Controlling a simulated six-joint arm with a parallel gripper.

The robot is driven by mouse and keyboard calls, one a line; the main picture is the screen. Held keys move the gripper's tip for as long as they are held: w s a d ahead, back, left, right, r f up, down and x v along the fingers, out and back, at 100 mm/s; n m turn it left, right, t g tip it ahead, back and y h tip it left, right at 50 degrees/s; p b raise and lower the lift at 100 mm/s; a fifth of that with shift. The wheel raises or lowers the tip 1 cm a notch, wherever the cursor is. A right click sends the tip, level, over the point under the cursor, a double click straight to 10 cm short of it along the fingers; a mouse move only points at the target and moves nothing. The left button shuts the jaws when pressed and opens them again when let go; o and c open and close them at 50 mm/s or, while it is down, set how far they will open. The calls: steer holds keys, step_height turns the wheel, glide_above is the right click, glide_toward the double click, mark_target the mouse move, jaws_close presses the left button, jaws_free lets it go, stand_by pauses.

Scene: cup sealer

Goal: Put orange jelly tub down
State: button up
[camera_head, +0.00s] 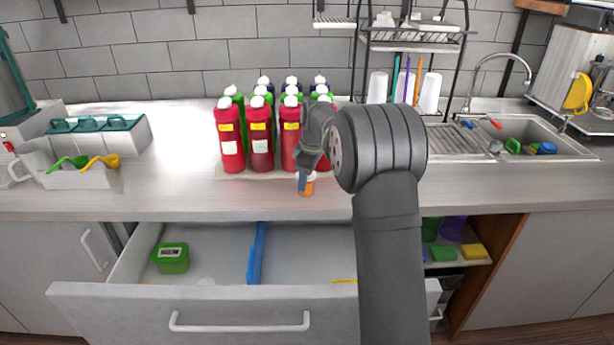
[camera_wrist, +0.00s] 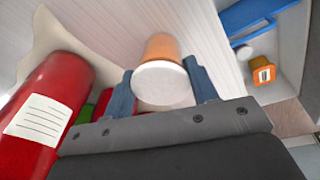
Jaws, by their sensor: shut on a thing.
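Red bottles (camera_head: 231,142) stand in rows on a mat just left of my gripper, with green and blue ones behind. Below, an open drawer (camera_head: 190,305) holds a green tub (camera_head: 171,258) and a blue divider (camera_head: 257,253). The counter (camera_head: 180,190) is clear in front of the bottles.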

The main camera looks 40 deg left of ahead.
steer(key=o, duration=1)
steer(key=shift+f, duration=0.1)
steer(key=shift+o, duration=0.2)
step_height(320, 180, up, 12)
steer(key=d, duration=0.2)
steer(key=shift+s, duration=0.15)
steer(key=shift+d, duration=0.1)
